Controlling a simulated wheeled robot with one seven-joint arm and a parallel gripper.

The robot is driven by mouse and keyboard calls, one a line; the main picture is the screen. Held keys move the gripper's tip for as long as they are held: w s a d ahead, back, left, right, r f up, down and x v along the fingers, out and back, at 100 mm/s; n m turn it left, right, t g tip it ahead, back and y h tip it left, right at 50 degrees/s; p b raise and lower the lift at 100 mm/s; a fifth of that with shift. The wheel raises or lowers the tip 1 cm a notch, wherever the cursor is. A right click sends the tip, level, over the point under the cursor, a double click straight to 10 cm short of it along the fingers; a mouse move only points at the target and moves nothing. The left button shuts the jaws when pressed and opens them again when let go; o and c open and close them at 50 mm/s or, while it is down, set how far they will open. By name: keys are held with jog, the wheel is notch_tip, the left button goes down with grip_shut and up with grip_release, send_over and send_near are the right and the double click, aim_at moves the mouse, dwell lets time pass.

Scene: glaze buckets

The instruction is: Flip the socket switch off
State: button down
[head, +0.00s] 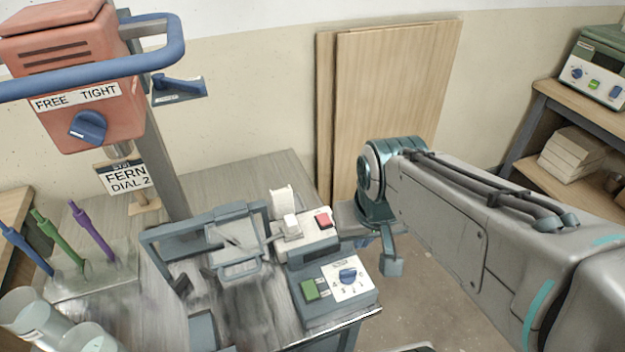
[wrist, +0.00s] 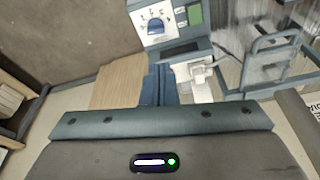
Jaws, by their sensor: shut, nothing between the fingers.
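The socket (head: 305,238) is a pale box on the bench's right part, with a white plug (head: 291,226) in it. Its red rocker switch (head: 322,219) sits right of the plug; I cannot tell which way it is tipped. My gripper (head: 391,264) is right of the socket in the head view, pointing down, apart from the switch. In the wrist view my gripper's fingers (wrist: 157,72) are together and empty, left of the white plug (wrist: 201,73). The red switch does not show there and is perhaps hidden by the fingers.
A control box with a dial (head: 347,276) and a green button (head: 310,290) stands in front of the socket. A grey frame (head: 205,222) stands left of it. Boards (head: 390,90) lean on the wall behind. Open floor lies right of the bench.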

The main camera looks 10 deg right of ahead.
jog(key=n+g+b, duration=0.1)
jog(key=n+g, duration=0.2)
jog(key=g, duration=0.2)
send_over(326, 220)
jog(key=w, duration=0.3)
notch_tip(326, 220, down, 8)
jog(key=shift+a, duration=0.35)
jog(key=shift+s, duration=0.15)
jog(key=f, duration=0.4)
jog(key=s+f, duration=0.1)
jog(key=f, duration=0.4)
jog(key=s+f, duration=0.1)
jog(key=f, duration=0.3)
jog(key=shift+s+d+f, duration=0.2)
jog(key=shift+d+f, duration=0.05)
jog(key=shift+f, duration=0.05)
jog(key=shift+m, duration=0.3)
